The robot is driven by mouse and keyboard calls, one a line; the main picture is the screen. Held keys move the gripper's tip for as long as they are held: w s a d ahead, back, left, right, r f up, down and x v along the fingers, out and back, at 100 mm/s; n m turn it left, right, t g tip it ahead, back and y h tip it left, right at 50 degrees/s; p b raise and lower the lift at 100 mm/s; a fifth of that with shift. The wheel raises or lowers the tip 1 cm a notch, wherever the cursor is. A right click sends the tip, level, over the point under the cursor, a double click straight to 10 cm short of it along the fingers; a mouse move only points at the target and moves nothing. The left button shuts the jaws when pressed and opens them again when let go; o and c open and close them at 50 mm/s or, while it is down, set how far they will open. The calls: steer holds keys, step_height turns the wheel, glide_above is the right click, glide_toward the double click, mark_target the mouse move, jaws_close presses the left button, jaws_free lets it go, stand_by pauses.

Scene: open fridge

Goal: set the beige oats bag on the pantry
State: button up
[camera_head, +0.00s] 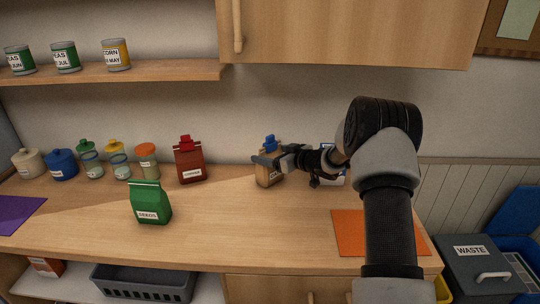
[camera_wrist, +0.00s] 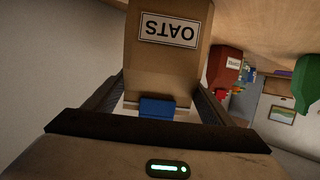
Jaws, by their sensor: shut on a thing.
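The beige oats bag (camera_head: 268,178) has a blue clip on top and is at the back of the wooden counter, right of the red bag. I cannot tell whether its base touches the counter. My gripper (camera_head: 266,160) is shut on the top of the bag, near the blue clip, coming from the right. In the wrist view the bag (camera_wrist: 165,72) is between the fingers of my gripper (camera_wrist: 155,106), with its OATS label upside down. No sign in view names a pantry.
A red bag (camera_head: 189,162) and several jars stand along the back left; a green bag (camera_head: 150,204) is nearer the front. A shelf (camera_head: 110,73) with cans is at upper left. An orange mat (camera_head: 350,235) lies right. A white-and-blue item (camera_head: 333,179) is partly hidden behind my arm.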

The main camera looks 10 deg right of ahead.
steer(key=shift+f, duration=0.1)
steer(key=o, duration=1.5)
steer(key=shift+c, duration=0.2)
